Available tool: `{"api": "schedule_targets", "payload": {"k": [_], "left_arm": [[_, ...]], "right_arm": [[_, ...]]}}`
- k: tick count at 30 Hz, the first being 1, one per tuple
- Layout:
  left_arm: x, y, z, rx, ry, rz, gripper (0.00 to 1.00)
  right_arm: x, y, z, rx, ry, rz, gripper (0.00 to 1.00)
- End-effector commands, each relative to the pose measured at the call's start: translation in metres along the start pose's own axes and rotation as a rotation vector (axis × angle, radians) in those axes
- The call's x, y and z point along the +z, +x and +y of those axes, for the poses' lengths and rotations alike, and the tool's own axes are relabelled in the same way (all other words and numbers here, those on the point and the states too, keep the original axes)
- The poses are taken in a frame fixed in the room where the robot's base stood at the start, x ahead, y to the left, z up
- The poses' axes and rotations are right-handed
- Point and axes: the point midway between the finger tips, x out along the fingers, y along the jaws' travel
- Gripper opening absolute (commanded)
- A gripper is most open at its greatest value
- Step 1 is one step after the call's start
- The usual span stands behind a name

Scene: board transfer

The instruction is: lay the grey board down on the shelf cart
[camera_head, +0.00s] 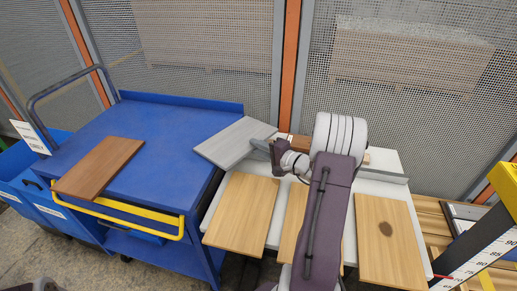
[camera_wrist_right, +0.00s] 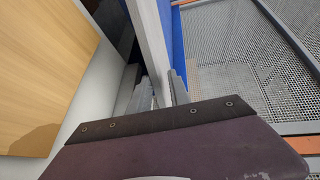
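The grey board (camera_head: 237,141) is held out to the left of my right gripper (camera_head: 274,152), over the gap between the white table and the blue shelf cart (camera_head: 190,150). In the picture its left part overlaps the cart's right edge; I cannot tell its height above the cart. In the right wrist view the grey board (camera_wrist_right: 150,35) shows edge-on between the two fingers (camera_wrist_right: 160,95), which are closed on it. A brown board (camera_head: 100,167) lies on the cart top at the front left. My left gripper is not in view.
Light wooden boards (camera_head: 242,210) lie on the white table (camera_head: 352,190); the right one (camera_head: 388,240) has a dark knot. A yellow bar (camera_head: 125,216) runs along the cart's front. Mesh fencing (camera_head: 190,50) stands behind. The cart's middle and right are bare.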

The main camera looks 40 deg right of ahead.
Motion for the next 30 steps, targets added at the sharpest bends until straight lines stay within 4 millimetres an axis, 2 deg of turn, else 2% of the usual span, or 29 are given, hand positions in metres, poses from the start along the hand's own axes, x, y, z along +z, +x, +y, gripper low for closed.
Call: {"api": "schedule_targets", "payload": {"k": [15, 23, 26, 30], "left_arm": [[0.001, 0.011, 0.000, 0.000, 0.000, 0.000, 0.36], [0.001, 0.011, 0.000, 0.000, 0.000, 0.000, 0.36], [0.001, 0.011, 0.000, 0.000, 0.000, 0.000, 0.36], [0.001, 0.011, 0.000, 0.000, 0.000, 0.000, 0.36]], "right_arm": [[0.000, 0.020, 0.000, -0.002, -0.002, -0.001, 0.22], [0.000, 0.022, -0.001, -0.002, -0.001, 0.000, 0.22], [0.000, 0.021, -0.001, -0.002, -0.001, 0.000, 0.00], [0.000, 0.021, -0.001, -0.002, 0.000, 0.001, 0.00]]}}
